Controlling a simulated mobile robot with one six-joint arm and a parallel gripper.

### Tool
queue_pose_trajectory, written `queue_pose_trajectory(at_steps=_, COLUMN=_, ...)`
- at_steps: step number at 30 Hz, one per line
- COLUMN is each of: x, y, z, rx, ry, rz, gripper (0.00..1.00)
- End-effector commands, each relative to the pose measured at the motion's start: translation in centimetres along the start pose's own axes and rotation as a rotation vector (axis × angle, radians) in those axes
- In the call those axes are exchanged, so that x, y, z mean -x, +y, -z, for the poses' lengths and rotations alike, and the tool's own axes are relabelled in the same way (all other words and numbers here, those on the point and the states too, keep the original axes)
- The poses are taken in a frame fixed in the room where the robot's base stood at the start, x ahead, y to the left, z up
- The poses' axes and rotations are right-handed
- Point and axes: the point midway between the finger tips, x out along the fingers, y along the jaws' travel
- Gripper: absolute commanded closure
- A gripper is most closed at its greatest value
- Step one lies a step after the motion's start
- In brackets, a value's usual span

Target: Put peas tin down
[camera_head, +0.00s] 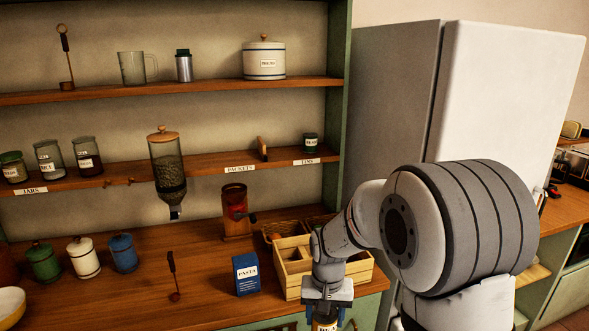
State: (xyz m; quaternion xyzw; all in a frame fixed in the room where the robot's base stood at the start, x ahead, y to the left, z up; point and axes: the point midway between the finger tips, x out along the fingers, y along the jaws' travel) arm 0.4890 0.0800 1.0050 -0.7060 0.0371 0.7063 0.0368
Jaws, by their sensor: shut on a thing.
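My gripper (327,302) points down at the bottom edge of the view, in front of the wooden counter's front edge. It is shut on the peas tin (325,326). Only the tin's top part with a bit of a pale label shows; the rest is cut off by the frame.
A wooden crate (291,284) with compartments stands on the counter behind my gripper, a blue pasta box (246,274) to its left. A grinder (236,212), a wicker basket (285,229) and a hanging dispenser (167,172) are further back. A white fridge (500,100) stands right.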

Motion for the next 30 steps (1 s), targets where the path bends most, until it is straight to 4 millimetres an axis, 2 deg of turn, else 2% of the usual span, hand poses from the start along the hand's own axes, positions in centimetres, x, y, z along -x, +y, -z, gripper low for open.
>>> queue_pose_trajectory(at_steps=1, x=-1.9, y=1.0, z=0.7, rx=0.006, ry=-0.009, rz=-0.002, gripper=0.77)
queue_pose_trajectory(at_steps=6, x=-8.1, y=4.1, z=2.7, rx=0.052, ry=-0.008, rz=-0.001, gripper=0.77)
queue_pose_trajectory(at_steps=9, x=-10.8, y=5.6, z=3.2, rx=0.075, ry=-0.006, rz=-0.001, gripper=0.77)
queue_pose_trajectory(at_steps=12, x=-12.6, y=6.6, z=3.5, rx=0.091, ry=-0.004, rz=0.0, gripper=0.77)
queue_pose_trajectory(at_steps=18, x=-13.9, y=7.3, z=3.7, rx=0.105, ry=0.0, rz=0.0, gripper=0.77)
queue_pose_trajectory(at_steps=30, x=-13.9, y=7.3, z=3.7, rx=0.105, ry=0.0, rz=0.0, gripper=0.77)
